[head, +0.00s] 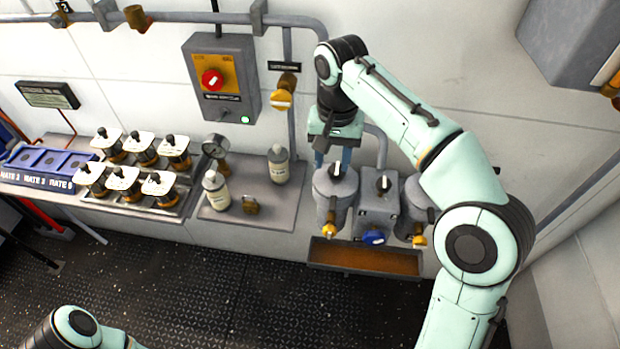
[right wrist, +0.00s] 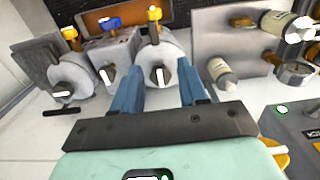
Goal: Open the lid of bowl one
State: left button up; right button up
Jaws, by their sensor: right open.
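Two grey round bowls with lids stand against the wall, one on each side of a grey block (head: 378,208). The left bowl (head: 333,196) has a dark knob with a white mark (right wrist: 160,76) on its lid. The right bowl (head: 412,200) is partly hidden by my right arm; its lid and knob show in the right wrist view (right wrist: 74,72). No label telling which is bowl one is readable. My right gripper (head: 332,163) points down over the left bowl, its blue fingers open on either side of the lid's knob. Contact cannot be told. My left gripper is out of the head view.
Yellow valves and a blue knob (head: 373,238) sit low in front, above an orange-brown tray (head: 365,260). Two bottles (head: 278,165) and a gauge (head: 215,146) stand on the shelf to the left. A switch box (head: 222,80) and pipes are on the wall.

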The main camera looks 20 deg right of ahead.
aim_at(333, 205)
jog(key=f+b, duration=0.1)
jog(key=f, duration=0.2)
jog(key=s+f+b, duration=0.1)
jog(key=f, duration=0.3)
jog(key=s+f+b, duration=0.1)
jog(key=f, duration=0.2)
jog(key=shift+d+f, duration=0.1)
jog(key=shift+f, duration=0.3)
pick_arm(q)
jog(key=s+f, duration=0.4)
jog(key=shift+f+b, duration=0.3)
jog(key=shift+b, duration=0.05)
pick_arm(e)
jog(key=shift+f, duration=0.7)
jog(key=shift+c, duration=0.3)
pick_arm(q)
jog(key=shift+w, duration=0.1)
pick_arm(e)
grip_shut()
